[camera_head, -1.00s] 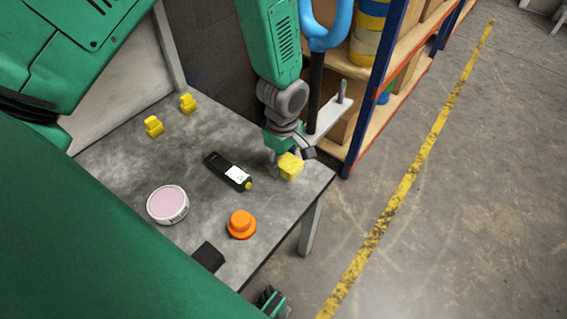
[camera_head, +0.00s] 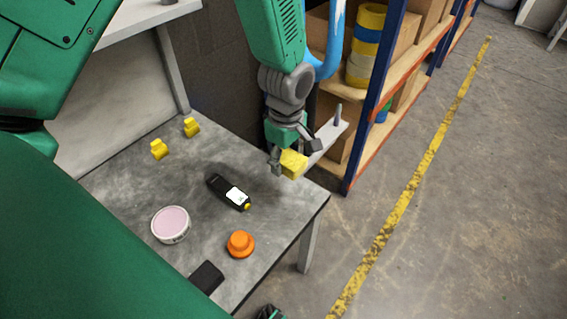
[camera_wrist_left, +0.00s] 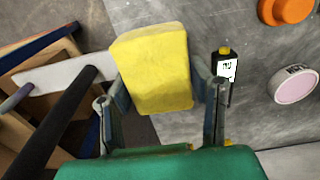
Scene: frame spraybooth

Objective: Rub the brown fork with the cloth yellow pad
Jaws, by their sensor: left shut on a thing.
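My left gripper (camera_head: 292,155) is shut on the yellow pad (camera_head: 293,164) and holds it above the table's right corner. In the left wrist view the pad (camera_wrist_left: 155,68) sits between the two fingers (camera_wrist_left: 160,105). No brown fork shows; a blue fork-shaped part (camera_head: 329,62) stands behind my left arm, partly hidden by it.
The grey table (camera_head: 130,185) carries a black bottle (camera_head: 222,188), a round pink-topped tin (camera_head: 171,224), an orange knob-like part (camera_head: 240,244), a black block (camera_head: 207,277) and two yellow pieces (camera_head: 159,149). A shelf rack (camera_head: 365,130) stands right of the arm.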

